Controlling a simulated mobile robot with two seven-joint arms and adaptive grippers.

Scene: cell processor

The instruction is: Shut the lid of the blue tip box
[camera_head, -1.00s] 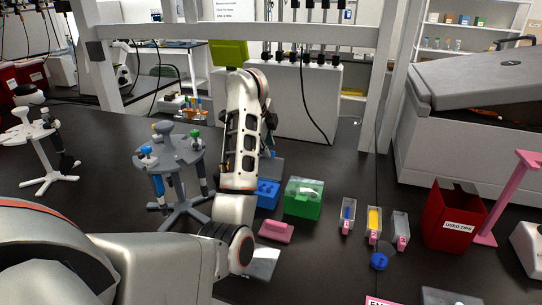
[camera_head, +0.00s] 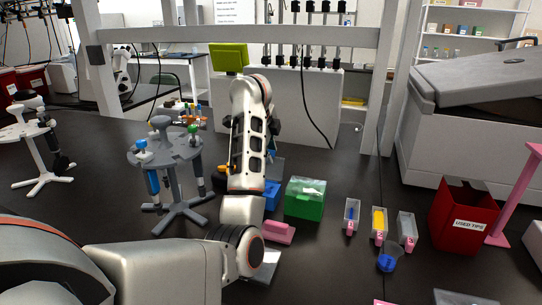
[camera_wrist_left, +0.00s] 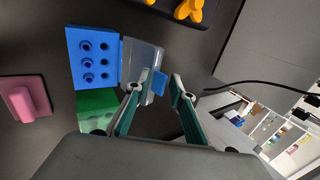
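The blue tip box (camera_head: 271,196) stands on the black bench, partly hidden behind my left arm in the head view. In the left wrist view the blue tip box (camera_wrist_left: 86,60) shows several round holes. Its clear lid (camera_wrist_left: 141,62) stands open on the box's right side, with a blue tab (camera_wrist_left: 160,84) at its edge; the lid (camera_head: 276,167) also shows in the head view. My left gripper (camera_wrist_left: 158,88) is open, its fingers either side of the tab. One finger overlaps the lid in the picture; I cannot tell whether they touch. My right gripper is not in view.
A green box (camera_head: 305,199) stands right beside the blue box. A pink block (camera_head: 278,232) lies in front. A grey pipette stand (camera_head: 170,155) is on the left. Small tip trays (camera_head: 379,224) and a red bin (camera_head: 463,215) are on the right.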

